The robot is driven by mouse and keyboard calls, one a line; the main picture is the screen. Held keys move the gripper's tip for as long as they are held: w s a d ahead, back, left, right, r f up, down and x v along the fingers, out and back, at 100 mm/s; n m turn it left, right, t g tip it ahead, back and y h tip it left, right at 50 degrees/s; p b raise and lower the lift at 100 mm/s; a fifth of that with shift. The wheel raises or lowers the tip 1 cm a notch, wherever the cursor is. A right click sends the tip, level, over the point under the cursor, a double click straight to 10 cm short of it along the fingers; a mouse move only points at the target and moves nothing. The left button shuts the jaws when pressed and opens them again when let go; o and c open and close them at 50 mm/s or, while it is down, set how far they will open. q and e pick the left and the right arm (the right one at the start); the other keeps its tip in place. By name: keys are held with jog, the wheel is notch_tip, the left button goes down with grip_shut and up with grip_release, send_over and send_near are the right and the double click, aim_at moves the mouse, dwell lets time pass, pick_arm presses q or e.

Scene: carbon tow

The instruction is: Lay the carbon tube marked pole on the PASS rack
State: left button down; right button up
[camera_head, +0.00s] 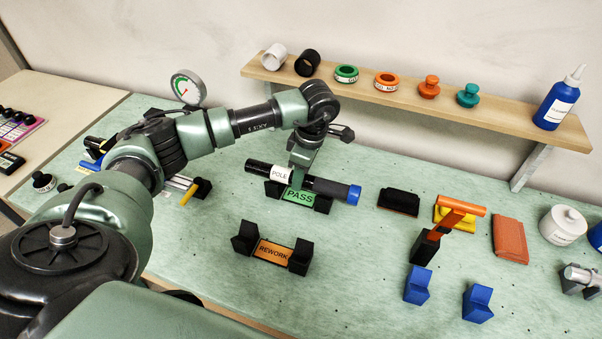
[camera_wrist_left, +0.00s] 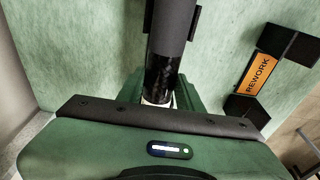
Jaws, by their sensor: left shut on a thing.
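The carbon tube marked pole (camera_head: 328,187) is dark, with a white POLE label and a blue end cap. My left gripper (camera_head: 300,172) comes down from above and is shut on it near the label. The tube lies along the PASS rack (camera_head: 299,196), which has a green sign between two black blocks. The tube is level with or just above the blocks; I cannot tell if it touches them. In the left wrist view the tube (camera_wrist_left: 172,40) runs up from between the fingers, with black block edges on both sides near the top. My right gripper is not in view.
The REWORK rack (camera_head: 272,251) stands in front, clear of the tube; it also shows in the left wrist view (camera_wrist_left: 257,74). Blue blocks (camera_head: 418,285), an orange-handled tool (camera_head: 455,215) and a black pad (camera_head: 398,202) lie to the right. A wooden shelf (camera_head: 420,105) with rings runs behind.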

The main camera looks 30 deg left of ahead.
pick_arm(q)
jog(key=shift+f+b, duration=0.55)
dwell(0.4)
jog(key=c, duration=0.9)
grip_release()
jog(key=shift+o, duration=0.2)
jog(key=o, duration=0.6)
jog(key=shift+r, duration=0.1)
jog(key=shift+r+p, duration=2.05)
jog(key=shift+r, duration=1.4)
jog(key=shift+s+f, duration=0.1)
